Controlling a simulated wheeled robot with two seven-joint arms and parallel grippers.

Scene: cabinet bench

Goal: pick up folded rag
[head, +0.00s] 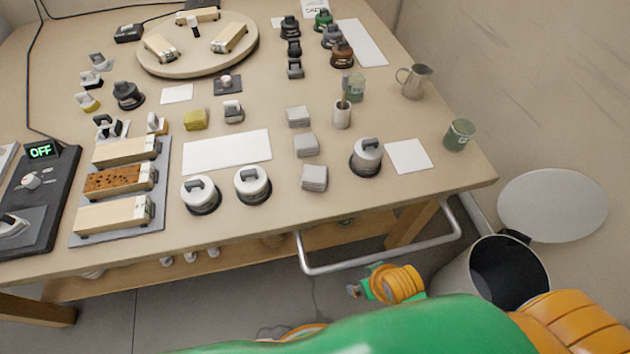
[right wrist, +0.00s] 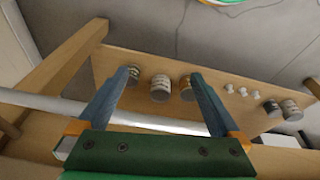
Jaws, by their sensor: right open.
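I cannot pick out a folded rag for certain in either view. Flat white pieces lie on the bench, a long one (head: 227,151) in the middle and a squarer one (head: 409,156) at the right, but I cannot tell whether they are cloth. My right gripper (right wrist: 166,76) is open and empty, its two blue-grey fingers spread apart before the lower shelf. In the head view the right gripper (head: 355,290) is low, in front of the bench and below its top. My left gripper is not in view.
A metal rail (head: 380,262) runs along the bench front. A bin (head: 455,283) stands at the right. The lower wooden shelf (right wrist: 215,104) holds several small tins and white pieces. The bench top (head: 270,215) carries stamps, blocks, cups and a round turntable (head: 198,62).

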